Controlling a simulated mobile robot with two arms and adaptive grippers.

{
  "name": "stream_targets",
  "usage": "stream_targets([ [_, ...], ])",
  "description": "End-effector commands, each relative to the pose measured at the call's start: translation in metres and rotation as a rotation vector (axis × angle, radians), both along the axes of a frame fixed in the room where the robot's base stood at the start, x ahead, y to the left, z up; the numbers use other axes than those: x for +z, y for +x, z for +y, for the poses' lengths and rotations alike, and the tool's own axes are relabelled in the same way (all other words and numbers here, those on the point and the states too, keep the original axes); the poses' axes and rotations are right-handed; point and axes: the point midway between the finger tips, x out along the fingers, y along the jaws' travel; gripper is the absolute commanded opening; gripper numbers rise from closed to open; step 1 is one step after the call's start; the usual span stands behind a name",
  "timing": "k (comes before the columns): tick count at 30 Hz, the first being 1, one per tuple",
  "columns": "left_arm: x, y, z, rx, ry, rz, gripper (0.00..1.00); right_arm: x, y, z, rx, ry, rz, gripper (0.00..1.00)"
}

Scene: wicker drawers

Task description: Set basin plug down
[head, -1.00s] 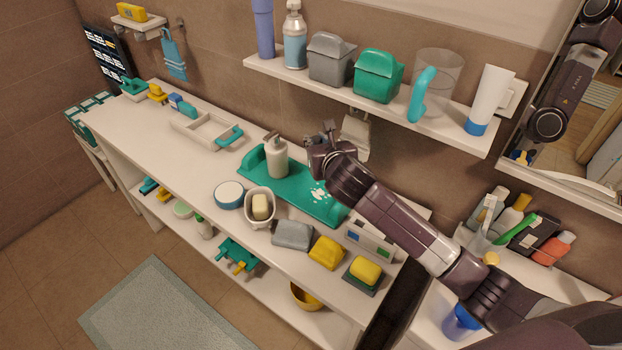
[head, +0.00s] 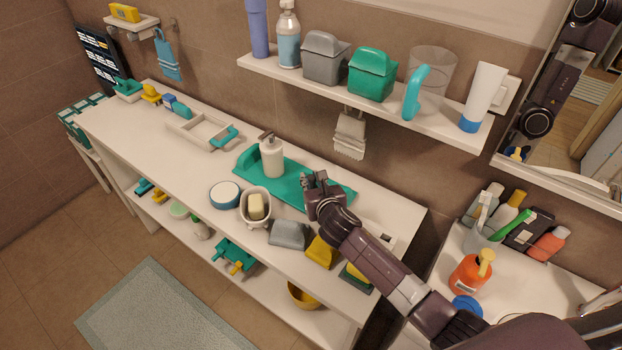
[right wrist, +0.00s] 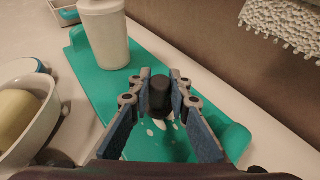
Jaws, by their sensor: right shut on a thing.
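My right gripper (head: 313,183) is over the right part of the green tray (head: 290,188) on the white shelf unit. In the right wrist view its fingers (right wrist: 160,92) are shut on the basin plug (right wrist: 160,98), a small dark, rounded cylinder. The plug is held over the tray (right wrist: 97,88), near white splotches on its surface. I cannot tell whether its underside touches the tray. In the head view I cannot make the plug out at the gripper. My left gripper is not in view.
A white pump bottle (head: 271,158) stands on the tray's left part. A white bowl with a soap bar (head: 256,207), a grey box (head: 289,235) and a yellow block (head: 321,251) lie along the front. A white brush (head: 350,136) hangs on the wall behind.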

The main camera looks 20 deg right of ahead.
Motion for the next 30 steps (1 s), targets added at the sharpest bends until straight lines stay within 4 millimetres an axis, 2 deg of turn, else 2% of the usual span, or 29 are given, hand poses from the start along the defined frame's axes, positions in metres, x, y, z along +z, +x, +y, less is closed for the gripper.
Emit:
stream_targets([
  [7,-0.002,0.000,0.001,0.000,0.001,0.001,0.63,-0.003,0.000,0.000,0.000,0.000,0.000,0.00],
  [8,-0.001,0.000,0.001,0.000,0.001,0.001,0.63,-0.002,0.000,0.000,0.000,0.000,0.000,0.20],
  [12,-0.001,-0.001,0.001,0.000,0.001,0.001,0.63,-0.002,0.000,0.000,0.000,0.000,0.000,0.34],
  [23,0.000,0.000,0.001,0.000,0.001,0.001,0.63,0.002,-0.001,0.000,0.000,0.000,0.000,0.34],
  [30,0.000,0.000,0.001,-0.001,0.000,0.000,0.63,0.012,-0.029,0.001,0.002,-0.001,0.000,0.34],
])
